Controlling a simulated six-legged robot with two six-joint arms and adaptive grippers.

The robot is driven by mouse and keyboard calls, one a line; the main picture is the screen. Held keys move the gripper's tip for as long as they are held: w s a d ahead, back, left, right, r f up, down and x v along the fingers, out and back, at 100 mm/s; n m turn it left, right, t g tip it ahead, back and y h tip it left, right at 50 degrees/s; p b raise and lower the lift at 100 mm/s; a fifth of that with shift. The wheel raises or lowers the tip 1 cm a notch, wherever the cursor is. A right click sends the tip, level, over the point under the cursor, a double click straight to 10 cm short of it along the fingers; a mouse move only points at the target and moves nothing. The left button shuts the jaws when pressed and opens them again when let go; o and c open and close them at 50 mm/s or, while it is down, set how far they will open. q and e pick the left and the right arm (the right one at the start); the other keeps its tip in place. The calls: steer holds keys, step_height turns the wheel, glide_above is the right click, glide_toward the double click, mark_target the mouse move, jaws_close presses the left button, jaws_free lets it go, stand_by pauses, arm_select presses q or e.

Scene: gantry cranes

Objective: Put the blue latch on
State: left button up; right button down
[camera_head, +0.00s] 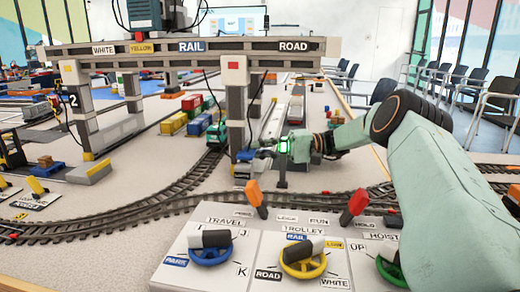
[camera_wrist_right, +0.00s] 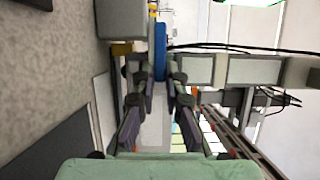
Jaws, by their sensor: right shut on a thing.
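The blue latch (camera_head: 245,156) is at the foot of the right crane leg (camera_head: 236,105), just left of my right gripper (camera_head: 263,153). In the right wrist view the blue latch (camera_wrist_right: 160,50) stands on edge between the two fingertips of my right gripper (camera_wrist_right: 159,75). The gripper is shut on it. The fingers hide part of the latch, and whether it is fully seated cannot be told. My left gripper is not in view.
A control panel (camera_head: 215,280) with blue, yellow and green handwheels and two upright levers stands in front. Curved rail tracks (camera_head: 150,205) cross the table. Coloured containers (camera_head: 190,115) and a teal truck (camera_head: 216,135) are behind the crane leg.

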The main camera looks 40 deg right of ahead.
steer(key=c, duration=1.4)
jaws_free()
steer(key=shift+f, duration=0.1)
steer(key=shift+v, duration=4.05)
